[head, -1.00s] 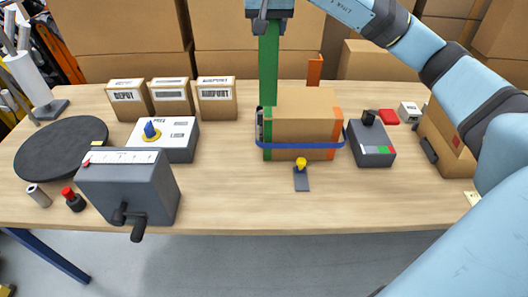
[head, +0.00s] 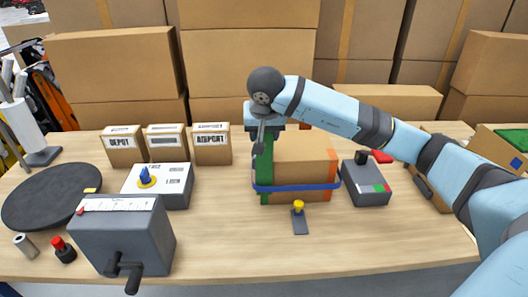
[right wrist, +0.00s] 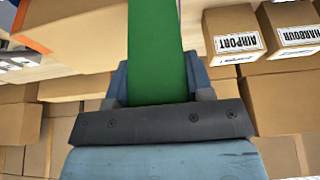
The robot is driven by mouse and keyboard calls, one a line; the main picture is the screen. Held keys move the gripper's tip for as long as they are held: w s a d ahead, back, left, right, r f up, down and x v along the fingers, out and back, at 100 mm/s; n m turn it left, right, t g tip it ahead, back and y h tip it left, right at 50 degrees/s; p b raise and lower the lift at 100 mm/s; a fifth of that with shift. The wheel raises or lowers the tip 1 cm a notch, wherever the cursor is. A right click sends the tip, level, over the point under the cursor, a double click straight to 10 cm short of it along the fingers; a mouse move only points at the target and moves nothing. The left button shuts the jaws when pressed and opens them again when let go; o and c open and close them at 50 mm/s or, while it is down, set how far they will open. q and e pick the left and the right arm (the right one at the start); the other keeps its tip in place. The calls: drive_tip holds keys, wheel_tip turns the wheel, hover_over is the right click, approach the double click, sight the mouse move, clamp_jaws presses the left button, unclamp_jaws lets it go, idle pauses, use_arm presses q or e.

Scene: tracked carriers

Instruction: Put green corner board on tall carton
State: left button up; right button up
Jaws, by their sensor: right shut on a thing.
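The carton (head: 300,160) stands mid-table with a blue strap (head: 300,188) around it. An orange strip (head: 332,176) runs down its right front edge. My right gripper (head: 262,139) is shut on the green corner board (head: 265,170), just above the carton's left front top. The board hangs upright at that left edge, and its lower part is at the strap. I cannot tell whether it touches the carton or sits inside the strap. In the right wrist view the green board (right wrist: 156,50) is between the fingers. My left gripper is not in view.
Three small labelled boxes (head: 166,143) stand at the back left. A grey crank box (head: 122,235), a white box with a blue knob (head: 158,185) and a black disc (head: 50,195) are at left. A grey device (head: 364,183) is close right of the carton.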

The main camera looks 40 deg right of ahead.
sight(264, 160)
wheel_tip(264, 160, down, 2)
drive_tip(key=shift+f, duration=1.75)
drive_tip(key=shift+f, duration=0.1)
drive_tip(key=o, duration=1.2)
drive_tip(key=shift+c, duration=0.2)
